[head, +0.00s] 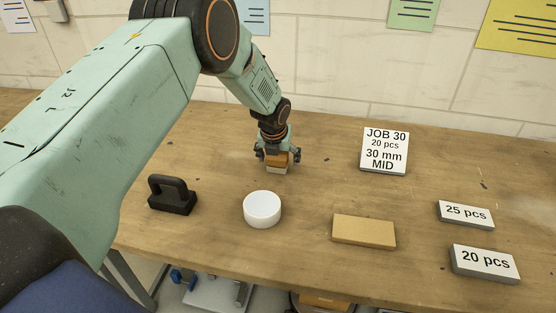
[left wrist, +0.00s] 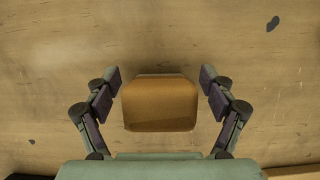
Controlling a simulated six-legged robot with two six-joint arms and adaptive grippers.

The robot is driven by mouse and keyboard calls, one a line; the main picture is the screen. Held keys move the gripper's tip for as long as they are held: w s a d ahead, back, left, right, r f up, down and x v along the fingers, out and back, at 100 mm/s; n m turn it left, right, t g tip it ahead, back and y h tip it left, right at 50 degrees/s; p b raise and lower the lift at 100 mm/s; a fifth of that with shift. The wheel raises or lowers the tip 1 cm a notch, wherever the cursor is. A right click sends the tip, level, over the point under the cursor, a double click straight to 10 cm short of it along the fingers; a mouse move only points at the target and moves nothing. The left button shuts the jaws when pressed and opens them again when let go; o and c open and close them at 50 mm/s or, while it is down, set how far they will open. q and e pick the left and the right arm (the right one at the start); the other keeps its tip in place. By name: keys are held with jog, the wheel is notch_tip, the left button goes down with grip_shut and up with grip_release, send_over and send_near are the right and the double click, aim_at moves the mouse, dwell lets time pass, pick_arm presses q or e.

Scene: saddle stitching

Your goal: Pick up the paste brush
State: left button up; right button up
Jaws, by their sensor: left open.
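The paste brush (head: 277,168) stands on the wooden table, with an orange-brown wooden top and a pale lower part. In the left wrist view the brush (left wrist: 160,104) shows from above as a brown block in the middle. My left gripper (head: 278,156) is open and low over it. In the left wrist view the fingers of my left gripper (left wrist: 161,78) lie on either side of the brush, with a clear gap at each side. The gripper hides part of the brush top in the head view. My right gripper is not in view.
Nearer the front are a black handled block (head: 172,196), a white round pot (head: 262,209) and a tan block (head: 363,231). A JOB 30 card (head: 384,151) stands behind right. Blocks marked 25 pcs (head: 465,214) and 20 pcs (head: 484,263) lie at the right.

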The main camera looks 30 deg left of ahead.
pick_arm(q)
jog(key=shift+s+r, duration=0.2)
jog(key=shift+c, duration=0.4)
jog(key=shift+w+f, duration=0.35)
jog(key=shift+w, duration=0.1)
jog(key=c, duration=0.5)
jog(key=shift+c, duration=0.6)
jog(key=shift+s+r, duration=0.3)
jog(key=shift+s, duration=0.05)
jog(key=c, duration=0.4)
jog(key=shift+c, duration=1)
jog(key=shift+w+f, duration=0.2)
jog(key=shift+w, duration=0.1)
jog(key=shift+c, duration=0.3)
notch_tip(320, 180, up, 9)
jog(key=shift+r, duration=0.1)
jog(key=shift+s+r, duration=0.2)
jog(key=shift+r, duration=0.35)
